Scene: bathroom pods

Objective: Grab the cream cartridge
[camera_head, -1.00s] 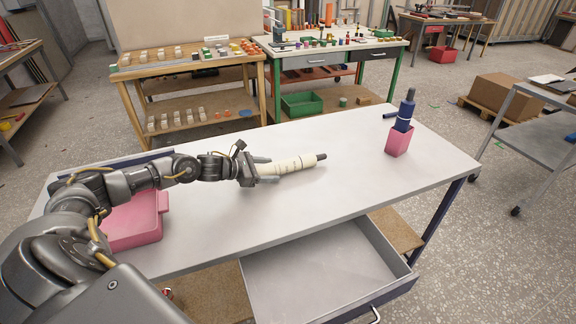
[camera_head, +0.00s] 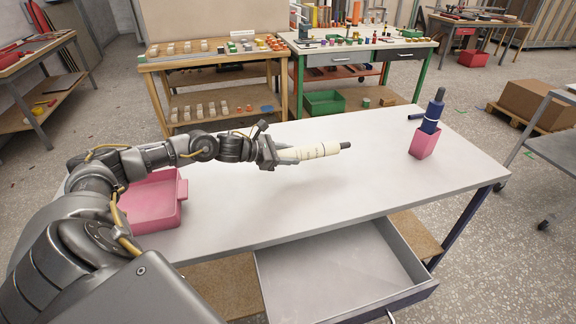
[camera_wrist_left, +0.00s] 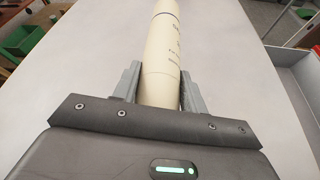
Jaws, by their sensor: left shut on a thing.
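The cream cartridge (camera_head: 318,151), a cream cylinder with a dark tip pointing right, is held in the head view by my left gripper (camera_head: 290,155). It appears to be held a little above the light grey table (camera_head: 350,185). In the left wrist view the cartridge (camera_wrist_left: 163,55) runs away from me between the two grey fingers of the left gripper (camera_wrist_left: 160,90), which are shut on it. Its near end is hidden behind the gripper body. My right gripper is not in view.
A pink tray (camera_head: 153,205) sits at the table's left, near my arm. A pink cup (camera_head: 424,144) holding a dark blue tool (camera_head: 433,112) stands at the right. An open, empty drawer (camera_head: 340,275) juts from the table's front. The table's middle is clear.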

